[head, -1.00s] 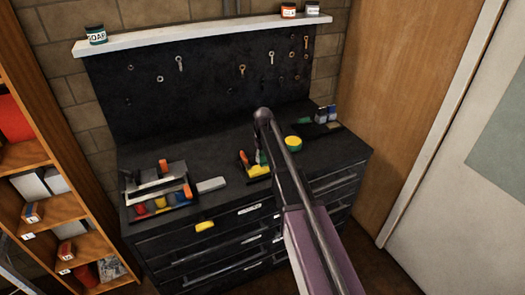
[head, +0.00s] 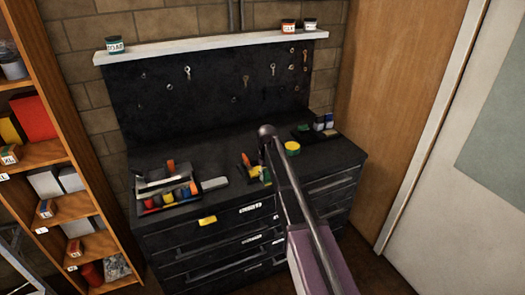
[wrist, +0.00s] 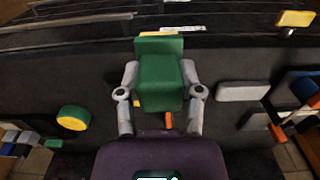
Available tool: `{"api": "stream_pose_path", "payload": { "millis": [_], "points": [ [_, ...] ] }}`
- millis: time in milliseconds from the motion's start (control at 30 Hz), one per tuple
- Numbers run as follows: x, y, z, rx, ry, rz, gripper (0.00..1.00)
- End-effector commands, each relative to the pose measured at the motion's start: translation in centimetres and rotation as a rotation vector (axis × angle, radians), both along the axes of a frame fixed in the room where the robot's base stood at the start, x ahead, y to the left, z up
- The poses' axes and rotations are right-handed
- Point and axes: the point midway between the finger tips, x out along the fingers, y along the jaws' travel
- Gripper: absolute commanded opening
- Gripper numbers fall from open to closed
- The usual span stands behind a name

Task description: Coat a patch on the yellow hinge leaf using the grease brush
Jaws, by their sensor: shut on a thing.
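My gripper (wrist: 160,92) is shut on a green block-like piece that widens to a flat green end with a yellow edge; I take it to be the grease brush (wrist: 160,82). The brush is over the dark worktop, its yellow edge toward the drawer fronts. In the head view my arm partly hides the gripper and brush. A small yellow plate, apparently the yellow hinge leaf (head: 207,220), is at the cabinet's front top edge, left of my arm. It also shows at the wrist view's upper right (wrist: 296,19), apart from the brush.
A round yellow-topped green tin (head: 292,148) stands on the worktop right of my arm. A tool caddy (head: 150,208) and a grey block (head: 214,184) are to the left. Small boxes (head: 325,122) stand at the back right. An orange piece (wrist: 168,121) shows below the brush.

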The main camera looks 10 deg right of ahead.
Motion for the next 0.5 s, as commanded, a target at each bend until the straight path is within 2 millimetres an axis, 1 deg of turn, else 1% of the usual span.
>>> {"api": "stream_pose_path", "payload": {
  "millis": [367,500],
  "points": [
    [0.00,0.00,0.00,0.000,0.000,0.000,0.10],
    [-0.02,0.35,0.00,0.000,0.000,0.004,0.10]
  ]
}}
